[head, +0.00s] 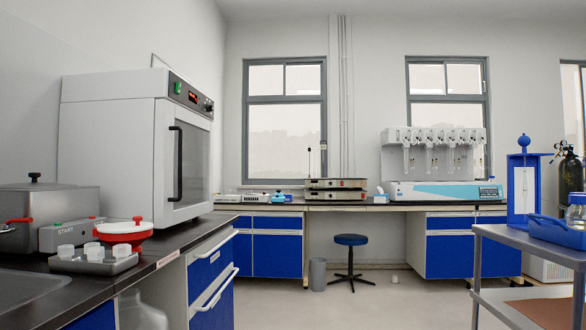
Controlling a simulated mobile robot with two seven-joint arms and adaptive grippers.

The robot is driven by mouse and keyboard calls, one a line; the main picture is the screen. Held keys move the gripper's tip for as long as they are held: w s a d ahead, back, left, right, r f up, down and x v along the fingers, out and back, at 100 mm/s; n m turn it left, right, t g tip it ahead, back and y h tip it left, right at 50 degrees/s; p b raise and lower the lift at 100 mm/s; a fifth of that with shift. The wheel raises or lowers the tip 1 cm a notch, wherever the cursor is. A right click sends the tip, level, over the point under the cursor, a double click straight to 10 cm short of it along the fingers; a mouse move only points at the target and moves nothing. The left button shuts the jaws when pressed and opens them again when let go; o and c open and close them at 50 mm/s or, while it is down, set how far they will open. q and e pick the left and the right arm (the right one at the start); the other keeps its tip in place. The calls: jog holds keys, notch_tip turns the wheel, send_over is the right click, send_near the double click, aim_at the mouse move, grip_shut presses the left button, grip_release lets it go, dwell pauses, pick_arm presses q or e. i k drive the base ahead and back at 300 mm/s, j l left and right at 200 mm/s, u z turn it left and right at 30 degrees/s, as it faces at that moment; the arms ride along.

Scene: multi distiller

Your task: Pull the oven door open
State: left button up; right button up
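A white oven (112,150) stands on the dark counter at the left. Its front faces right, with a control panel of a green switch and a red display along the top. The oven door (195,165) has a dark glass window and looks shut. A long black vertical handle (176,163) is on the door's near edge. Neither of my grippers shows in the head view, and nothing touches the handle.
On the near counter (150,262) sit a metal bath, a START box, a red-and-white device and a tray of small white cups. A metal cart (530,241) stands at right. A blue stool (351,240) is at the back. The middle floor is clear.

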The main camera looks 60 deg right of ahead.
aim_at(195, 165)
jog(key=j+z, duration=0.1)
jog(key=z, duration=0.4)
jog(key=j+z, duration=0.1)
jog(key=z, duration=0.35)
jog(key=i+j+z, duration=0.1)
jog(key=z, duration=0.4)
jog(key=i+l, duration=0.2)
jog(key=i+z, duration=0.05)
